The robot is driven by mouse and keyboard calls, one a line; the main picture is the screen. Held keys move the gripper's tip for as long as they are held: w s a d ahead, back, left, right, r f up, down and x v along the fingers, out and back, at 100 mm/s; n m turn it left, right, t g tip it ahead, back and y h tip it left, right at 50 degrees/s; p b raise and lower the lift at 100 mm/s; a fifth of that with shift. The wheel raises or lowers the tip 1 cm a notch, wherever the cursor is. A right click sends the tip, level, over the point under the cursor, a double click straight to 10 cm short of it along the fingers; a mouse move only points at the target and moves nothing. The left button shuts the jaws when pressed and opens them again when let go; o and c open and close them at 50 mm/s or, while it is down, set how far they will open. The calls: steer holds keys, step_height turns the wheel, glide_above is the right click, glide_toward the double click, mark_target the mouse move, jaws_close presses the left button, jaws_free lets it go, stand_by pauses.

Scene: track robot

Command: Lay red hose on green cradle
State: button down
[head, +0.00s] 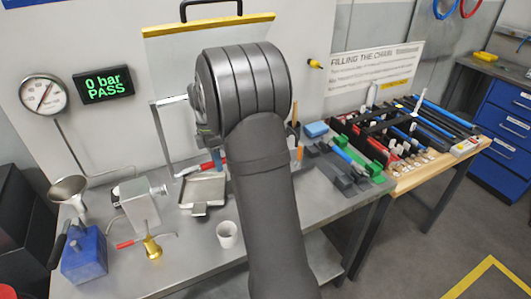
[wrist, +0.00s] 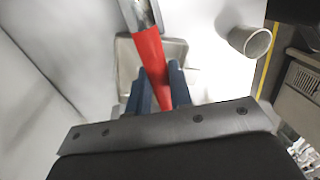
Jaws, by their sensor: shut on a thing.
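My gripper (wrist: 158,88) shows in the wrist view, with its two blue fingers shut on the red hose (wrist: 151,58). The hose runs up between them to a grey metal-looking end at the top of that view. The green cradle (head: 377,176) is to the right, at the bench's right end beside dark grey cradle blocks.
A metal tray (head: 203,191) and a white cup (head: 228,235) stand on the bench. A wooden table (head: 440,165) at the right holds racks of hoses and bars. The bench's front middle is fairly clear.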

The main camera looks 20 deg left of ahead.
steer(key=w+d+r+m+t, duration=0.1)
steer(key=w+d+r+m, duration=0.35)
steer(key=d, duration=0.35)
steer(key=w+d+r+m+t, duration=0.1)
steer(key=w+d+r+m, duration=0.25)
steer(key=w+d, duration=0.4)
steer(key=w+d+r+m+t, duration=0.1)
steer(key=w+d+r+m, duration=0.25)
steer(key=d, duration=0.65)
steer(key=w+d+f+m+t+h, duration=0.1)
steer(key=w+d+f+m, duration=0.2)
steer(key=w+d+f, duration=0.2)
steer(key=w+d+f+m+t+h, duration=0.1)
steer(key=w+d+f, duration=0.4)
steer(key=w+d, duration=0.5)
steer(key=shift+w+d+f+m+h, duration=0.45)
steer(key=shift+w+m, duration=0.55)
steer(key=shift+m, duration=0.25)
steer(key=shift+f, duration=4.65)
steer(key=c, duration=1.2)
jaws_free()
